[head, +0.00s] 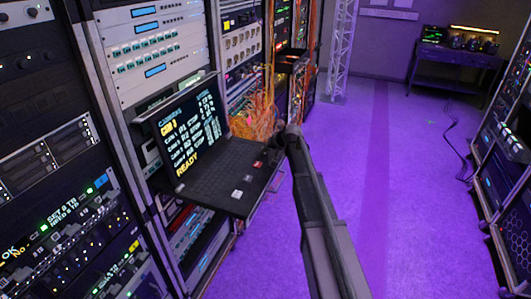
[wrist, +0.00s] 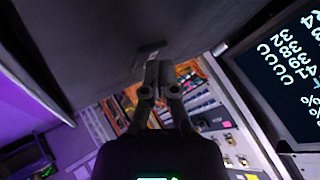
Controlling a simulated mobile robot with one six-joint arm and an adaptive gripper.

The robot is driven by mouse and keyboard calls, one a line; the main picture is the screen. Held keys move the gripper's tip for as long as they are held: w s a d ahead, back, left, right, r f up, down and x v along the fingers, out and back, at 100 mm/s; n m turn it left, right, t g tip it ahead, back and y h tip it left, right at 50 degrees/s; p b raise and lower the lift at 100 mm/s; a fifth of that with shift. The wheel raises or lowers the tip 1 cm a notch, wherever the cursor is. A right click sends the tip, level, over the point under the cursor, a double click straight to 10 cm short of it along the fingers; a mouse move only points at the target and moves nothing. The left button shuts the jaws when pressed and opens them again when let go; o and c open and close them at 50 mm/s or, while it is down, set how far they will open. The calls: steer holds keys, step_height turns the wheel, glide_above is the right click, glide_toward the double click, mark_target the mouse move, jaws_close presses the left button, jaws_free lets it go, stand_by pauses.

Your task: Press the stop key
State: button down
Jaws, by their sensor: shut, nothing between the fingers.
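A pull-out console has a dark keyboard tray (head: 205,170) and a lit screen (head: 188,130) reading READY. A red key (head: 258,164) and pale keys (head: 237,194) sit along the tray's right side. Their labels are too small to read, so I cannot tell which one is the stop key. My gripper (head: 288,132) is at the tray's far right corner, partly hidden by my own arm. In the wrist view my gripper (wrist: 158,68) is shut and empty. Its tips lie near a small grey piece (wrist: 148,52) on a dark surface; contact cannot be told.
Orange cables (head: 254,118) hang in the rack just beyond the tray. Equipment racks (head: 55,130) line the left, and another rack (head: 505,170) stands at right. A truss post (head: 341,50) and a dark table (head: 455,65) are at the back. The purple floor (head: 400,180) between is mostly clear.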

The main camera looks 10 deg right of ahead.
steer(key=shift+r+p, duration=0.8)
steer(key=shift+r, duration=0.1)
steer(key=shift+r+p, duration=2.4)
steer(key=shift+p, duration=0.1)
steer(key=s+d+f+n+g+h, duration=0.1)
steer(key=s+f+g+h, duration=0.1)
steer(key=s, duration=1.7)
steer(key=s+f+n+g+h, duration=0.1)
steer(key=s+f+g+h, duration=0.2)
steer(key=s, duration=1.7)
steer(key=shift+d+f+g, duration=0.35)
steer(key=shift+d+g, duration=0.05)
steer(key=shift+g, duration=0.8)
